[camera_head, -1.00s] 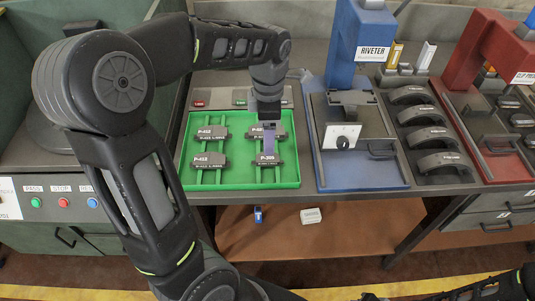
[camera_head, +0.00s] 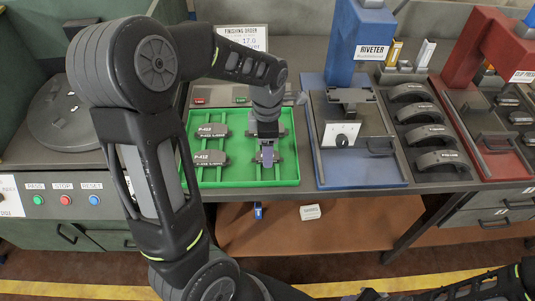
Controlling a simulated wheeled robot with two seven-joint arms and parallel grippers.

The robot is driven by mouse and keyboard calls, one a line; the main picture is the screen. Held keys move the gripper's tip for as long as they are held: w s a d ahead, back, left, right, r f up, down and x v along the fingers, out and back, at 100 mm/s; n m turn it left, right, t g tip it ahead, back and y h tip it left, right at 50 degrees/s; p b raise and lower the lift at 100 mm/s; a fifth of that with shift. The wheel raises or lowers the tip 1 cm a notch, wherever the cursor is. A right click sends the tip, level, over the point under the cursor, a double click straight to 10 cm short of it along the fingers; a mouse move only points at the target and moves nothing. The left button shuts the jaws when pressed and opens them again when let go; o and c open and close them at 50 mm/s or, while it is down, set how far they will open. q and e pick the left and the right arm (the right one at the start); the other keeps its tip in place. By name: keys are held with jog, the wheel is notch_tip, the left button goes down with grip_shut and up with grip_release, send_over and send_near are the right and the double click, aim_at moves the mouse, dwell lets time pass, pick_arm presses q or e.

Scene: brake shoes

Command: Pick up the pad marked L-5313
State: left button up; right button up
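Several dark pads lie on the green tray (camera_head: 293,178). The upper left pad (camera_head: 212,131) and lower left pad (camera_head: 210,158) have labels that seem to start with P. My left gripper (camera_head: 267,157) points down over the right column, at the lower right pad (camera_head: 278,156), and hides most of it. I cannot tell whether its fingers are open or touch the pad. The upper right pad is largely hidden behind the gripper. I cannot read L-5313 on any pad. Only the end of my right arm shows at the bottom edge; its gripper (camera_head: 372,296) is cut off.
The blue riveter (camera_head: 361,45) stands right of the tray, with a rack of several curved black shoes (camera_head: 422,113) beside it. The red press (camera_head: 480,50) is at the far right. A finishing order sign (camera_head: 242,38) stands behind the tray. A button panel (camera_head: 65,201) is at left.

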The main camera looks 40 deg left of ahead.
pick_arm(q)
jog(key=shift+f, duration=0.75)
jog(key=shift+c, duration=0.2)
grip_shut()
dwell(0.3)
